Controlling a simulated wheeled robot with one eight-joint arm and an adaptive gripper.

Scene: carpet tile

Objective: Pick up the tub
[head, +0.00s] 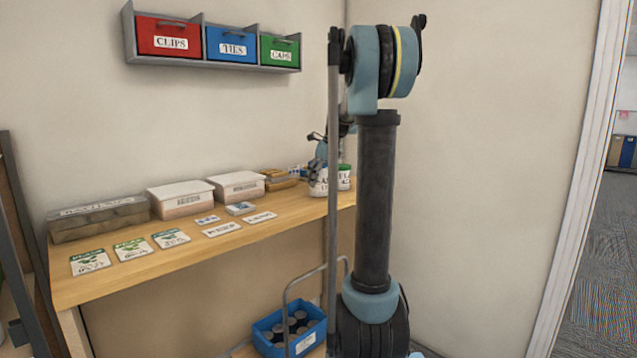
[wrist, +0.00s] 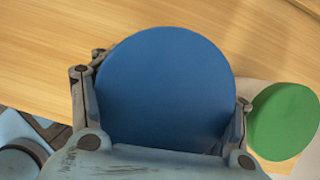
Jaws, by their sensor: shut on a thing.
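A tub with a round blue lid (wrist: 165,85) fills the middle of the wrist view. My gripper (wrist: 163,112) has one finger on each side of it and is shut on it. In the head view, my gripper (head: 319,168) is at the right end of the wooden table, over a white tub (head: 318,188). The arm hides most of that tub's top. A second tub, with a green lid (wrist: 283,120), stands close on the right in the wrist view. It also shows in the head view (head: 344,181). I cannot tell whether the held tub touches the table.
The wooden table (head: 165,262) carries lidded boxes (head: 180,199), several cards (head: 131,247) and brown packs (head: 281,182) left of the tubs. Red, blue and green bins (head: 231,46) hang above. A blue crate of cans (head: 267,337) stands low in front.

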